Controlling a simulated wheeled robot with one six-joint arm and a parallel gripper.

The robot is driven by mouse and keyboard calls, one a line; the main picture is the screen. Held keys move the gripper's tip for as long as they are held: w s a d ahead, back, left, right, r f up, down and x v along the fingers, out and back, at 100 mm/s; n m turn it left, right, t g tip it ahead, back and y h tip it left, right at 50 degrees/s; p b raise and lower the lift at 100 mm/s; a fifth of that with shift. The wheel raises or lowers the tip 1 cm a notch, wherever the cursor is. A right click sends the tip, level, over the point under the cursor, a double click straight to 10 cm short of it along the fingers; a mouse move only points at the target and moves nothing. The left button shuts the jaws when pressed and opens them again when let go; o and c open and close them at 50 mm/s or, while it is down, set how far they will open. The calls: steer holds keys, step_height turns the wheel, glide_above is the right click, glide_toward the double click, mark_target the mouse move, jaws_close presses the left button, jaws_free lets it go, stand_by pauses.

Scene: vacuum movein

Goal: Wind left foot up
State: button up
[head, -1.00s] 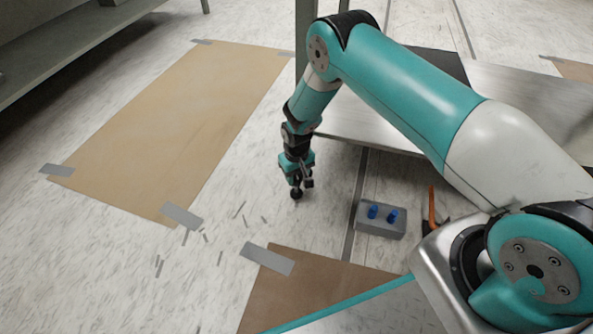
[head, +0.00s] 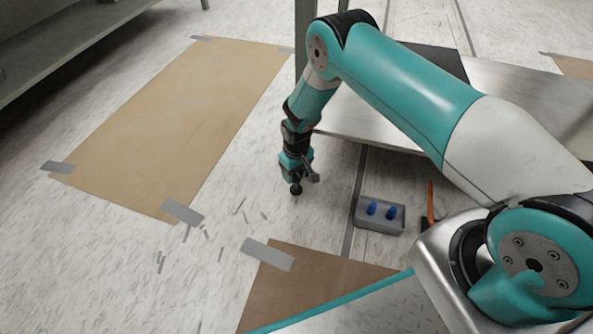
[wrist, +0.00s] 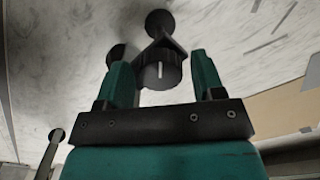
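In the wrist view a dark knob (wrist: 160,74) with a white mark on its face sits between the two teal fingers of my gripper (wrist: 163,82). The fingers are apart, one on each side of it. A gap shows on the right; I cannot tell whether the left finger touches. Beyond the knob, a stem leads to a round black foot pad (wrist: 158,22) against the pale floor. In the head view my gripper (head: 295,172) points down just above the small black foot pad (head: 295,189). The knob is hard to make out there.
A grey tray (head: 381,224) with two blue pegs stands right of my gripper, with an orange-handled tool (head: 430,203) beside it. A metal plate (head: 375,128) lies behind. Taped brown sheets (head: 180,125) cover floor at left. A rod (wrist: 50,150) shows lower left in the wrist view.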

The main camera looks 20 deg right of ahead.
steer(key=shift+o, duration=0.4)
steer(key=shift+r, duration=0.1)
step_height(320, 180, up, 17)
steer(key=p, duration=0.8)
steer(key=shift+r+p, duration=0.15)
steer(key=shift+p, duration=0.2)
